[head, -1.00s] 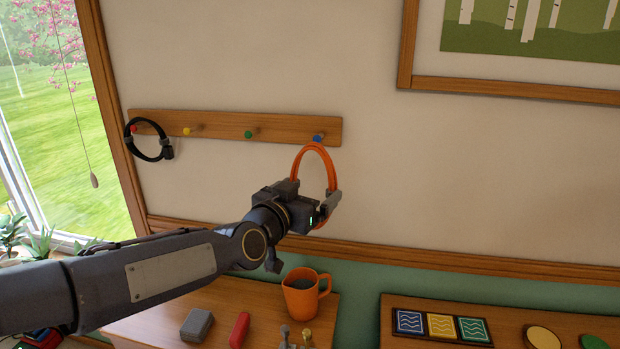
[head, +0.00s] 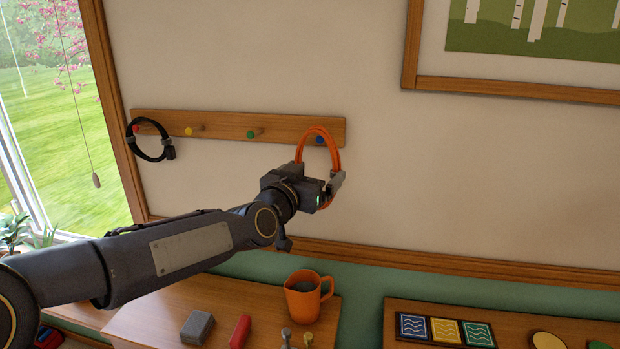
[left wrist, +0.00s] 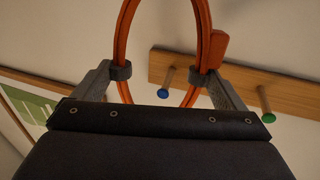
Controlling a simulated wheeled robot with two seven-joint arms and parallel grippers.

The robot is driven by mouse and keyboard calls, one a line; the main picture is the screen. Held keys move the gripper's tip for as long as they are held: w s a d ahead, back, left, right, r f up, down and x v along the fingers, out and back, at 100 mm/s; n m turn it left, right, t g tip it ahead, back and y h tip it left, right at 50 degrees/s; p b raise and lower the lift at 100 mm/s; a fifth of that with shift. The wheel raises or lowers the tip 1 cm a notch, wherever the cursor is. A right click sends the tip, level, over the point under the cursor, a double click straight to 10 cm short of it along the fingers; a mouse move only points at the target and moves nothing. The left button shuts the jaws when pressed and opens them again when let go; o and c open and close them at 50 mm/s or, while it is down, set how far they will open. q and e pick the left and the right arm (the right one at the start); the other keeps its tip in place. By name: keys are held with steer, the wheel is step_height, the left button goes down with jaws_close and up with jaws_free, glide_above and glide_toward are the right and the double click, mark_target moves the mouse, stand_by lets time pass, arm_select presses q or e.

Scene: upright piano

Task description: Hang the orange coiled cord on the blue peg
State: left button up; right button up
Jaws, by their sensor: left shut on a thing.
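The orange coiled cord (head: 336,153) is an upright loop held in front of the peg rail. My left gripper (head: 316,180) is shut on the lower part of the loop. In the left wrist view its two fingers (left wrist: 160,76) grip opposite sides of the cord (left wrist: 205,30). The blue peg (head: 319,139) is at the rail's right end, and its tip shows inside the loop's upper opening. The blue peg (left wrist: 163,93) also shows within the loop's outline in the left wrist view. I cannot tell whether the peg passes through the loop. My right gripper is not in view.
The wooden rail (head: 220,125) also has a green peg (head: 251,135), a yellow peg (head: 188,131) and a red peg bearing a black cord (head: 149,153). An orange mug (head: 303,297) stands on the wooden surface below.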

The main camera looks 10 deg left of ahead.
arm_select(q)
steer(key=shift+w, duration=1.35)
steer(key=shift+w+f, duration=0.2)
steer(key=shift+w, duration=0.5)
steer(key=shift+w+f, duration=0.2)
steer(key=shift+w, duration=0.45)
steer(key=shift+w+f, duration=0.2)
steer(key=shift+w, duration=0.5)
steer(key=o, duration=0.8)
